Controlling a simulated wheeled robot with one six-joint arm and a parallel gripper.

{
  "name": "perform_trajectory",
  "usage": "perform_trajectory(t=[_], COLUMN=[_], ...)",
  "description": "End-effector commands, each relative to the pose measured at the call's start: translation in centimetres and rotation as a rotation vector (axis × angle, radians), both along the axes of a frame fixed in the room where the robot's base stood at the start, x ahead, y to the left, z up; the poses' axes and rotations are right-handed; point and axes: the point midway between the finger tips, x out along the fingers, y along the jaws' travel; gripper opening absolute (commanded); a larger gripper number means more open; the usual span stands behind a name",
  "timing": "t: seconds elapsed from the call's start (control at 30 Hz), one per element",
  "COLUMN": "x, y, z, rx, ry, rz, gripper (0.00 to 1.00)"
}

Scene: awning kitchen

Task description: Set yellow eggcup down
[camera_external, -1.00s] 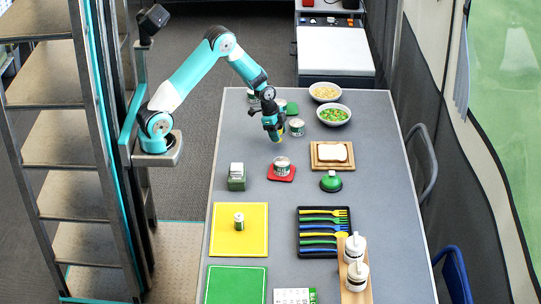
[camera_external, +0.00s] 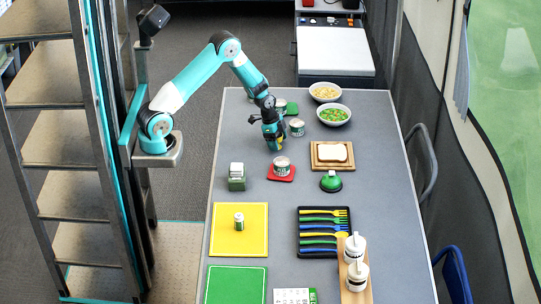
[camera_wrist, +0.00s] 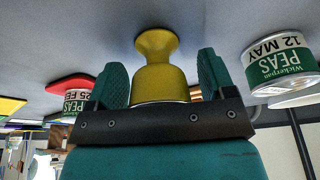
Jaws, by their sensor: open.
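The yellow eggcup (camera_wrist: 157,75) is between the two fingers of my gripper (camera_external: 273,144) in the wrist view, which shows the scene upside down. Its narrow foot appears to meet the grey table (camera_external: 238,148). A small gap shows on either side between the cup and the teal fingers, so my gripper is open around it. In the external view my gripper is low over the far part of the table and mostly hides the eggcup.
A peas can (camera_external: 282,165) on a red mat (camera_external: 281,177) stands just in front of my gripper. Another peas can (camera_external: 297,127) is close behind right, also in the wrist view (camera_wrist: 283,62). A bread board (camera_external: 318,164) lies to the right. The table left of my gripper is clear.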

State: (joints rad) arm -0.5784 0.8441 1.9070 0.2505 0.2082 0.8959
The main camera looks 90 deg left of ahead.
Motion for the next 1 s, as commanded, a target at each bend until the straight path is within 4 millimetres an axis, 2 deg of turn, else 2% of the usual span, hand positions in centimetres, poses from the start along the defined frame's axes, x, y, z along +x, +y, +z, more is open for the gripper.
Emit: perform_trajectory(t=[0.17,0.5,0.6,1.0], x=[-0.2,-2.2,-2.7,-3.9], y=[0.2,1.0,1.2,0.8], z=[1.5,8.5,10.0,12.9], rx=[0.002,0.002,0.002,0.015], ry=[-0.003,-0.005,-0.003,0.017], rz=[0.001,0.001,0.001,0.031], gripper=[0.76,0.76,0.76,0.76])
